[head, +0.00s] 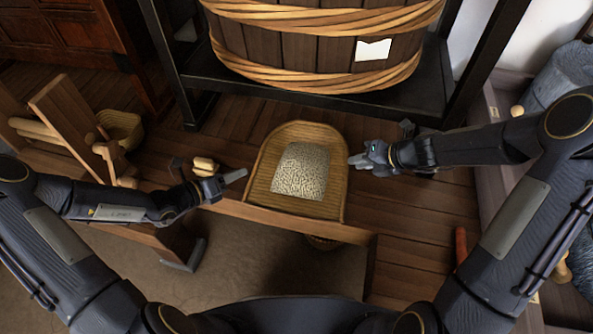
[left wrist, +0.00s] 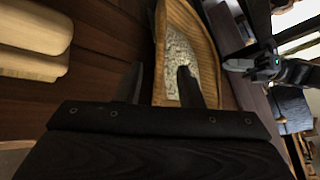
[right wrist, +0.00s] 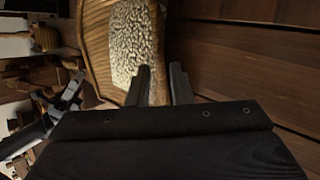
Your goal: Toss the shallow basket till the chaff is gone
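The shallow woven basket (head: 256,185) rests on the wooden floor near its front edge, its wide end toward me. A pale speckled heap (head: 302,172) lies in its middle; I cannot tell grain from chaff in it. My left gripper (head: 240,176) is just left of the basket's rim, its fingers (left wrist: 160,82) apart and pointing at the basket (left wrist: 208,45). My right gripper (head: 356,160) is just right of the opposite rim, its fingers (right wrist: 160,80) slightly apart. Neither visibly grips the rim. The heap also shows in the right wrist view (right wrist: 130,42).
A large hooped wooden tub (head: 315,50) stands in a black frame (head: 290,98) behind the basket. A wooden stand (head: 75,120) and a small basket (head: 122,127) are at the left. A red-brown handle (head: 461,246) lies at the right. Floor right of the basket is mostly clear.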

